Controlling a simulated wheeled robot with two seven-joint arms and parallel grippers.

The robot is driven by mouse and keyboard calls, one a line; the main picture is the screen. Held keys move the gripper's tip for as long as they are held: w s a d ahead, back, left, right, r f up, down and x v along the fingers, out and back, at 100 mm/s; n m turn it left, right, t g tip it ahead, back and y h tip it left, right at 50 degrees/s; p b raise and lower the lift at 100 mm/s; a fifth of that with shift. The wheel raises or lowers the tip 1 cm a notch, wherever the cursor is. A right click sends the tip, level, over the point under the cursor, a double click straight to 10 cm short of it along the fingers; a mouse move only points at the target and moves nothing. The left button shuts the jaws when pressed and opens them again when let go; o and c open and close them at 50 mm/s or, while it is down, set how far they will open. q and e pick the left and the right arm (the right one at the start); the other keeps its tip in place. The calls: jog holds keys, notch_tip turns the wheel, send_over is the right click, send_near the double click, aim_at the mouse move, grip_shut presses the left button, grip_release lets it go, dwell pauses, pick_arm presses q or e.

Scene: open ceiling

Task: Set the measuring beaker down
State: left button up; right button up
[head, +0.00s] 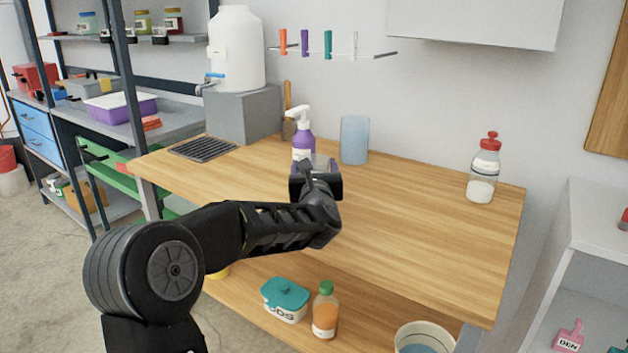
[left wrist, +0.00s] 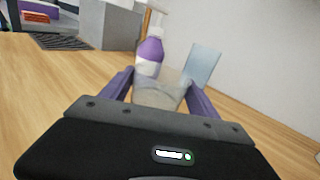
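The measuring beaker (left wrist: 158,92) is a clear, greyish cup between the purple fingers of my left gripper (left wrist: 160,95) in the left wrist view. The fingers sit on both sides of it, and the gripper is shut on it. In the head view my left gripper (head: 316,170) is over the back part of the wooden worktop (head: 420,225), and only a little of the beaker shows above it. The beaker's base is hidden, so I cannot tell whether it touches the worktop. My right gripper is not in view.
A red-capped bottle (head: 484,170) stands at the far right. A drain grate (head: 203,149) lies left. The worktop's middle and right are clear.

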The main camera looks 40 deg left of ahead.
pick_arm(q)
jog(key=c, duration=1.1)
notch_tip(320, 180, up, 10)
jog(key=shift+p, duration=1)
